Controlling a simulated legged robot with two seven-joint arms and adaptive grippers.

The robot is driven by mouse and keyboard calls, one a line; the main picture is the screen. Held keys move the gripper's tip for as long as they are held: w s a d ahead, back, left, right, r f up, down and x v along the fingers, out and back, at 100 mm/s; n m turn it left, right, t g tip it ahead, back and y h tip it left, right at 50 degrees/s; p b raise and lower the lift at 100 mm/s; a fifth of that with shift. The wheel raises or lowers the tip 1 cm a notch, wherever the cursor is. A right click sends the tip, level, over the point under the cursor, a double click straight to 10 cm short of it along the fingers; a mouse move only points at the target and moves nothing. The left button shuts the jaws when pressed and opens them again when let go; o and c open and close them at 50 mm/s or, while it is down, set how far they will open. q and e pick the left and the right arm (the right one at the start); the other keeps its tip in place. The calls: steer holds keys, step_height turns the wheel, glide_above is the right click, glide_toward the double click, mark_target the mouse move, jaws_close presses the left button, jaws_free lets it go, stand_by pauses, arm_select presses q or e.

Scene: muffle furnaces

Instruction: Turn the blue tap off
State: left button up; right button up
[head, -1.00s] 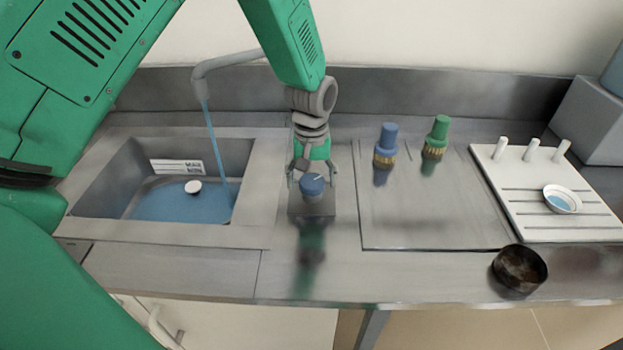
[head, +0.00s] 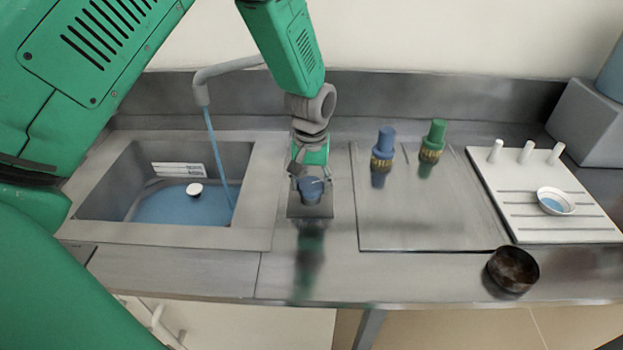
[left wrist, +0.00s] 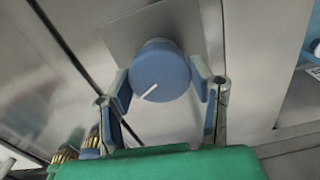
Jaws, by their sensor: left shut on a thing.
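The blue tap (head: 311,190) is a round knob with a white pointer line, on a square metal plate (head: 296,211) right of the sink. In the left wrist view the blue tap (left wrist: 160,72) sits between my left gripper's fingers, its white line pointing to the lower left. My left gripper (head: 310,183) reaches down from above and is shut on the knob; it also shows in the left wrist view (left wrist: 162,88). Water (head: 219,150) runs from the grey spout (head: 203,88) into the sink. My right gripper is not in view.
The sink (head: 90,204) holds water and a small white floating piece (head: 194,189). Blue (head: 384,148) and green (head: 433,140) brass-based fittings stand to the right. A white pegged rack (head: 512,211) bears a small dish (head: 556,200). A dark bowl (head: 513,269) stands near the front edge.

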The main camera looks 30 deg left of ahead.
arm_select(q)
steer(key=m+p, duration=0.2)
steer(key=m, duration=0.1)
steer(key=shift+w+r, duration=0.1)
steer(key=shift+w, duration=0.05)
steer(key=shift+w+m+p, duration=0.1)
steer(key=shift+m+p, duration=0.4)
steer(key=shift+m, duration=0.6)
steer(key=o, duration=0.9)
steer(key=shift+o, duration=1.3)
steer(key=shift+w+f, duration=0.1)
steer(key=shift+f, duration=0.1)
